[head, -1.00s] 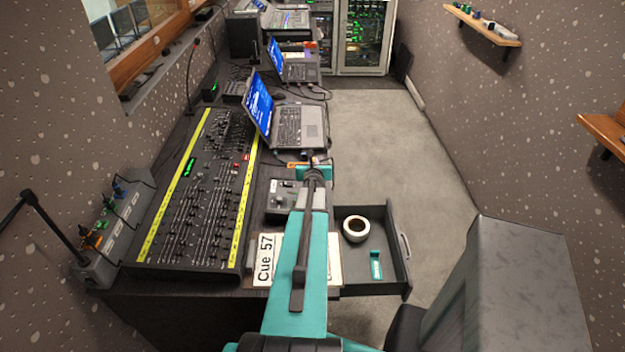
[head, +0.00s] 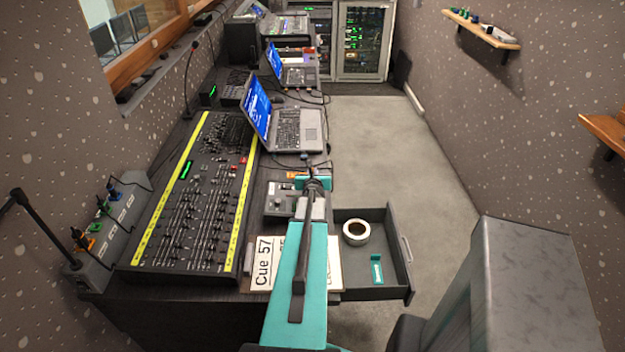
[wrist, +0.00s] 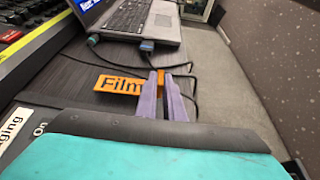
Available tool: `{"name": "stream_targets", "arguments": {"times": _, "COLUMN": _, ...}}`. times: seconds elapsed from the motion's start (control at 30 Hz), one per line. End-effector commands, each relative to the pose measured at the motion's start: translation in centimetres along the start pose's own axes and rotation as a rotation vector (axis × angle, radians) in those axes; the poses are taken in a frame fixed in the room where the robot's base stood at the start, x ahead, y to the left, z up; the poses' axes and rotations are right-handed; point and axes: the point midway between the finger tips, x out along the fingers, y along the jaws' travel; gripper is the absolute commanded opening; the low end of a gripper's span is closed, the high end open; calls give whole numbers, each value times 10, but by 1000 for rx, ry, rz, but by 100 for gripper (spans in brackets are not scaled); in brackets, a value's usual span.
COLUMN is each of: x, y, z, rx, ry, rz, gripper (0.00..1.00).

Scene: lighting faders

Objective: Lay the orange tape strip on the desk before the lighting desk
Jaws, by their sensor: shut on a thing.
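The orange tape strip (wrist: 118,84), lettered "Film", shows left of my gripper's fingers in the wrist view. My gripper (wrist: 166,92) is shut on the strip's right end, and a bit of orange shows between the two purple fingers. In the head view a small part of the strip (head: 292,175) shows left of my arm's end, which hides the fingers. I cannot tell whether the strip touches the desk top under it. The lighting desk (head: 172,222), a black fader board with yellow edges, lies to the left on the dark desk (head: 262,183).
A laptop (head: 296,130) with cables stands just beyond my gripper. A small grey box (head: 279,205) and a white "Cue 57" card (head: 264,262) lie nearer. An open drawer (head: 378,292) at right holds a tape roll (head: 356,232) and a teal piece (head: 377,271).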

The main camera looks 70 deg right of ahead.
Motion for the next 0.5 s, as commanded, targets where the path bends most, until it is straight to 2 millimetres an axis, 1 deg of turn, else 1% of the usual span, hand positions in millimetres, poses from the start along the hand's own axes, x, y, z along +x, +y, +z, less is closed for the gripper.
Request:
{"name": "stream_targets", "arguments": {"times": 0.03, "x": 4, "y": 0, "z": -8, "rx": -1, "ry": 0, "rz": 0, "gripper": 0}}
{"name": "stream_targets", "arguments": {"times": 0.2, "x": 7, "y": 0, "z": -16, "rx": 0, "ry": 0, "rz": 0, "gripper": 0}}
{"name": "stream_targets", "arguments": {"times": 0.5, "x": 7, "y": 1, "z": -16, "rx": -1, "ry": 0, "rz": 1, "gripper": 0}}
